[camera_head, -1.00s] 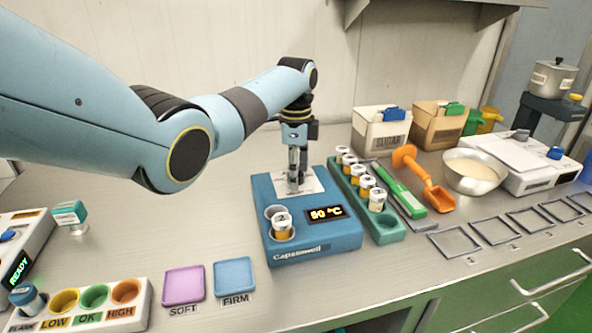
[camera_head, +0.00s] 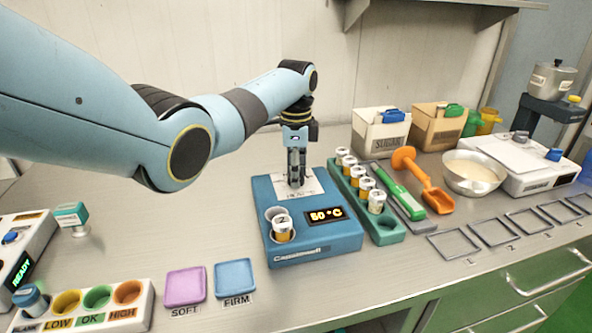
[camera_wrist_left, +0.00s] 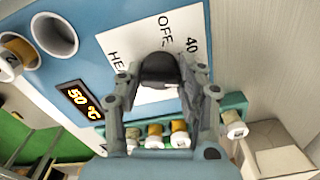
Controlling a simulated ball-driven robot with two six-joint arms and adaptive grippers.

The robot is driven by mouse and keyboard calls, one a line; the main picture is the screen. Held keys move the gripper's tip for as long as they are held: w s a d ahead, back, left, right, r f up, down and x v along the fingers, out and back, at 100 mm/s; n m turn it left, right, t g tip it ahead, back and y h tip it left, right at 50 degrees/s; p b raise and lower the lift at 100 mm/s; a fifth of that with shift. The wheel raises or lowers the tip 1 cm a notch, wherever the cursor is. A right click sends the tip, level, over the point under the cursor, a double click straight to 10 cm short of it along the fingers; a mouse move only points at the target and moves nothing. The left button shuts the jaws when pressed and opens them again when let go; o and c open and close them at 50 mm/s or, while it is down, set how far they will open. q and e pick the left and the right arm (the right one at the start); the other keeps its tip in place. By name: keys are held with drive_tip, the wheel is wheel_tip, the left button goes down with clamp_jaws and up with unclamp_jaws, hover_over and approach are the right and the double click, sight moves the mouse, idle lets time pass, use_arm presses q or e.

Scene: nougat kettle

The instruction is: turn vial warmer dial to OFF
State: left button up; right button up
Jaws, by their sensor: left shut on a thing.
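The vial warmer (camera_head: 330,243) is a blue box on the bench with a lit 50 °C display (camera_head: 325,216). My left gripper (camera_head: 296,183) points straight down at the white label plate on its top. In the left wrist view the fingers (camera_wrist_left: 160,82) are closed on both sides of the dark dial (camera_wrist_left: 158,68). The white label plate (camera_wrist_left: 140,40) shows OFF, 40 and part of another word. The dial's pointer is hidden, so its setting cannot be read. My right gripper is not in view.
A capped vial (camera_head: 282,229) stands in a front well of the warmer. A green rack (camera_head: 388,230) with several vials stands close on its right. Purple (camera_head: 185,286) and blue (camera_head: 234,279) pads lie at front left. Bare bench lies left of the warmer.

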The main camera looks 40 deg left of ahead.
use_arm(q)
drive_tip(key=n+p, duration=0.2)
drive_tip(key=n, duration=0.1)
drive_tip(key=shift+r, duration=0.2)
drive_tip(key=n+p, duration=0.2)
drive_tip(key=n, duration=0.2)
drive_tip(key=shift+n, duration=0.4)
drive_tip(key=n+p, duration=0.1)
drive_tip(key=n, duration=0.3)
drive_tip(key=shift+f, duration=0.1)
drive_tip(key=shift+w+n+p, duration=0.1)
drive_tip(key=shift+n+p, duration=0.55)
drive_tip(key=shift+n, duration=2.05)
drive_tip(key=o, duration=1.2)
drive_tip(key=shift+f, duration=0.1)
drive_tip(key=shift+c, duration=0.2)
